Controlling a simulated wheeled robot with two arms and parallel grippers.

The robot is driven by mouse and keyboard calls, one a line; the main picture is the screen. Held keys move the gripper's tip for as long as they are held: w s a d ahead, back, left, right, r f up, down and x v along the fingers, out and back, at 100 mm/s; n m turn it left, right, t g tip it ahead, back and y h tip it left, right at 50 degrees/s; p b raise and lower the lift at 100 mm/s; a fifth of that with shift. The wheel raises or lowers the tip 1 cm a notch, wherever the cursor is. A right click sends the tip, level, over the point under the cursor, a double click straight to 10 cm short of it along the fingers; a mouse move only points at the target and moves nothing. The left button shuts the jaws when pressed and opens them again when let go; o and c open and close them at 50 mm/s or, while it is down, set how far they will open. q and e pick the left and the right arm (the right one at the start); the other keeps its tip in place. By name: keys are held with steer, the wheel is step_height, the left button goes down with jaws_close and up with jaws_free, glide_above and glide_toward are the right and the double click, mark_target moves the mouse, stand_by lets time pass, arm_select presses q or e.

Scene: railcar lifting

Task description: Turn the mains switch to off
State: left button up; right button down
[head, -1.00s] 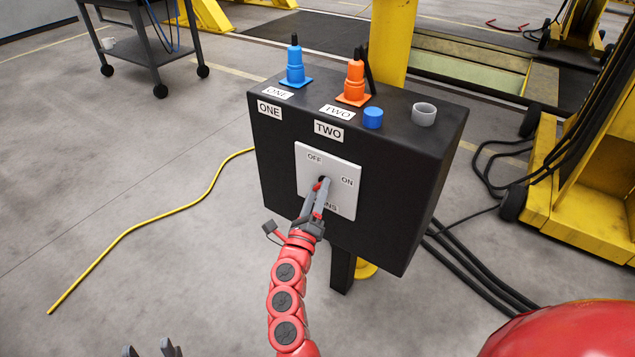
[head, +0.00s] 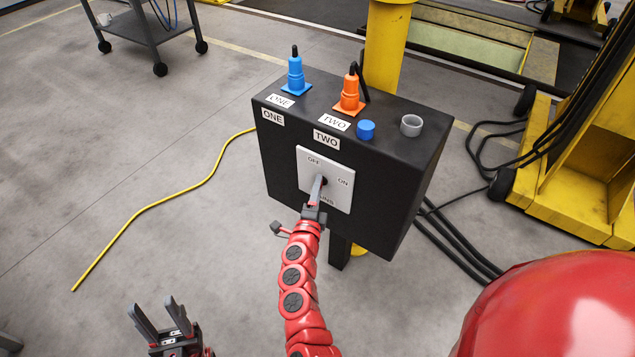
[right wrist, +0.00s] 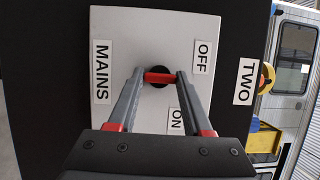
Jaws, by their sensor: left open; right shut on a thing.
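The mains switch (right wrist: 159,77) is a small dark round knob with a red bar, on a white plate (head: 310,178) on the front of a black box. The plate reads OFF at its top, ON at its right and MAINS at its bottom. My right gripper (head: 320,182) is at the switch, its fingers shut on the red bar in the right wrist view (right wrist: 160,74). The fingers hide most of the knob in the head view. I cannot tell exactly which label the bar points to. My left gripper (head: 154,308) is open and empty at the lower left, away from the box.
A blue plug (head: 295,76) labelled ONE and an orange plug (head: 349,95) labelled TWO stand on the black box (head: 400,170), beside a blue cap (head: 366,130) and a grey ring (head: 411,125). A yellow cable (head: 150,208) lies on the floor at left. Yellow machinery (head: 575,170) stands at right.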

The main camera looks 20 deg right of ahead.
stand_by(0.3)
steer(key=shift+c, duration=1.6)
jaws_free()
steer(key=b+v, duration=0.1)
steer(key=v, duration=1.6)
steer(key=shift+s, duration=0.25)
